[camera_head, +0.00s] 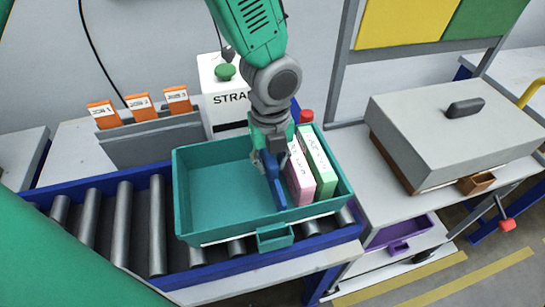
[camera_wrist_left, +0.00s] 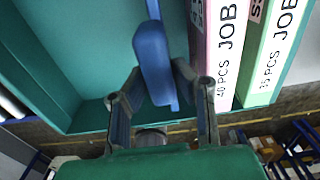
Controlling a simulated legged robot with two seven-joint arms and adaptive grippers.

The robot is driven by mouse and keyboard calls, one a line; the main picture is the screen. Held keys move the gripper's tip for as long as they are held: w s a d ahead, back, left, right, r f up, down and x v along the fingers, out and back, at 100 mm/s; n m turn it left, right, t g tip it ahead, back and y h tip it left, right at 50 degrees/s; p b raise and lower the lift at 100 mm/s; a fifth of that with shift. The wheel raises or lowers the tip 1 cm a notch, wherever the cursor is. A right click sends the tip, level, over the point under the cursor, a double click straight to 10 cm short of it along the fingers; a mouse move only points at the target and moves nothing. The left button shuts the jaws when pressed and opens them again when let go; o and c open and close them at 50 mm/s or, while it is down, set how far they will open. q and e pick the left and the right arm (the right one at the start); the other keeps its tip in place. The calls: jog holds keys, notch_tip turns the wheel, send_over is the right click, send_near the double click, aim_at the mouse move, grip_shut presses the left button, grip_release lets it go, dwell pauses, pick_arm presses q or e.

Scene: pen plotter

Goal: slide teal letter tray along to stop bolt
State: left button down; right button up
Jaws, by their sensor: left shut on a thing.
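The teal letter tray (camera_head: 215,242) sits on the roller conveyor, its bare floor showing on the left. A pink box (camera_head: 299,180) and a pale green box (camera_head: 318,160) stand upright side by side in its right part. My left gripper (camera_head: 270,165) reaches down inside the tray, just left of the pink box. It is shut on an upright blue piece (camera_head: 277,190), which also shows between the fingers in the left wrist view (camera_wrist_left: 153,65). I cannot tell whether this piece is fixed to the tray. A red knob (camera_head: 306,116) shows behind the tray; I cannot tell whether it is the stop bolt.
Bare rollers (camera_head: 122,222) lie left of the tray between blue rails. Behind stand a grey rack with orange tabs (camera_head: 150,140) and a white strapping unit with a green button (camera_head: 225,72). A grey lidded box (camera_head: 455,130) stands on the right bench, above a purple tray (camera_head: 398,232).

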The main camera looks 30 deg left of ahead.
pick_arm(q)
jog(key=shift+w+a, duration=0.2)
jog(key=shift+a, duration=0.05)
jog(key=c, duration=1.3)
grip_release()
jog(key=shift+d, duration=0.1)
jog(key=shift+c, duration=0.2)
jog(key=shift+o, duration=0.3)
jog(key=shift+s+d, duration=0.1)
jog(key=shift+d, duration=0.3)
notch_tip(320, 180, up, 12)
